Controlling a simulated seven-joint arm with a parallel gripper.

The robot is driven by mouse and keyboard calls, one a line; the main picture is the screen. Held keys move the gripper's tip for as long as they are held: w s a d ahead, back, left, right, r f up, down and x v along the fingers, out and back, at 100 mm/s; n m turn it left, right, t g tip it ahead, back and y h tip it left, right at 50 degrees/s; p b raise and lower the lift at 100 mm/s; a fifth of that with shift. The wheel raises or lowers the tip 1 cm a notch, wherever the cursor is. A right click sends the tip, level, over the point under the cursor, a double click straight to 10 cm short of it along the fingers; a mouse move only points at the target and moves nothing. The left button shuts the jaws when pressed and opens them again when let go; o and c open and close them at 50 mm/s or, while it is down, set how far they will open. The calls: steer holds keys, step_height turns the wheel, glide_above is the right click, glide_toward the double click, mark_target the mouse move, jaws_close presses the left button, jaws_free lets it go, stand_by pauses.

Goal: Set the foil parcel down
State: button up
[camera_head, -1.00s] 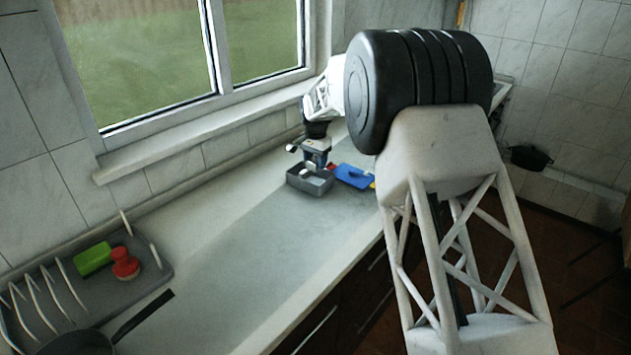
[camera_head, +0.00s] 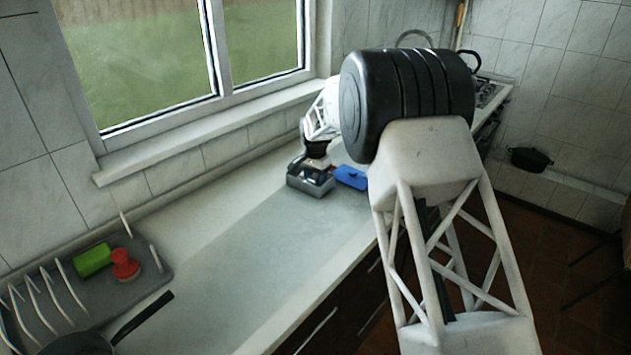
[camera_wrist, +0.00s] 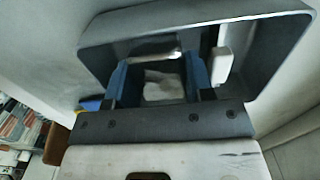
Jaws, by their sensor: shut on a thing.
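My gripper (camera_head: 311,168) is down at the grey open box (camera_head: 312,192) on the counter. In the wrist view my gripper (camera_wrist: 157,82) reaches inside the walls of the grey box (camera_wrist: 277,45), its two blue fingers on either side of a pale, silvery parcel (camera_wrist: 165,88). This looks like the foil parcel, and the fingers are shut on it. I cannot tell whether it touches the box floor. In the head view the gripper and box walls hide most of the parcel. A small white item (camera_wrist: 221,64) is also in the box, right of the fingers.
A blue object (camera_head: 351,177) lies right beside the box. The counter between is clear.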

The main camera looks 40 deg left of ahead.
mark_target(316, 176)
steer(key=shift+f, duration=0.55)
steer(key=shift+f, duration=0.15)
steer(key=o, duration=0.7)
step_height(316, 176, up, 12)
steer(key=shift+r, duration=0.15)
stand_by(0.7)
stand_by(0.4)
